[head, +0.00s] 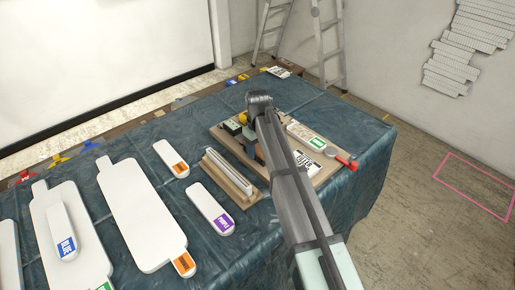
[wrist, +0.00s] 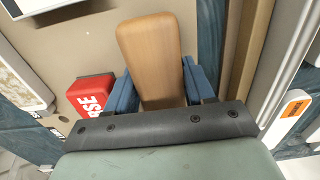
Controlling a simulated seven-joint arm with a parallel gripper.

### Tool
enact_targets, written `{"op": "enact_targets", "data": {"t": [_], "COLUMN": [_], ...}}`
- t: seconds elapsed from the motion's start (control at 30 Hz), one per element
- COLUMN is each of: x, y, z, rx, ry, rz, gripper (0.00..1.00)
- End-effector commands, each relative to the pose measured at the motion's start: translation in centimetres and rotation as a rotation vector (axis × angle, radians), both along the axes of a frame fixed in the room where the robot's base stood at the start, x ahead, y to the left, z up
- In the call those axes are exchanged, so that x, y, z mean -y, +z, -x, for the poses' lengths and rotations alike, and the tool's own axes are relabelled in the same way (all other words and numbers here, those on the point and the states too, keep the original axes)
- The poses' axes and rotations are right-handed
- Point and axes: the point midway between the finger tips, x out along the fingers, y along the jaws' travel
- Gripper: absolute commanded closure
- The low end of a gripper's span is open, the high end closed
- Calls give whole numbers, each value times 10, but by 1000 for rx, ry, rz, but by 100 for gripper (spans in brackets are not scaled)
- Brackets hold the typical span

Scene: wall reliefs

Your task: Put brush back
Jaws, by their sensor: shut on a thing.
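In the wrist view, my gripper (wrist: 157,85) has its blue fingers on both sides of a tan wooden block, which looks like the brush (wrist: 150,45). The fingers are closed on it. Its lower end is hidden behind the dark bar of my gripper, and I see no bristles. In the head view, my arm reaches over the wooden board (head: 328,172) on the table and hides most of the gripper and the brush.
A red block (wrist: 92,97) with white lettering sits left of the gripper. A slotted wooden rack (head: 230,180) stands left of the board. White paddles (head: 140,215) with coloured labels lie across the blue-covered table (head: 368,140). A red-handled item (head: 346,162) lies at the board's right edge.

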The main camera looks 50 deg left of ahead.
Motion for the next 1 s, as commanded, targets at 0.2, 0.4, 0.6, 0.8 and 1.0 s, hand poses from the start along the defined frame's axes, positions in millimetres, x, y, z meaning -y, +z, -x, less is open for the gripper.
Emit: {"op": "enact_targets", "data": {"t": [0.2,0.4,0.6,0.8,1.0], "x": [0,0,0,0,0], "y": [0,-3,-2,-2,7], "z": [0,0,0,0,0], "rx": [0,0,0,0,0], "ry": [0,0,0,0,0], "rz": [0,0,0,0,-1], "gripper": [75,40,21,21,21]}}
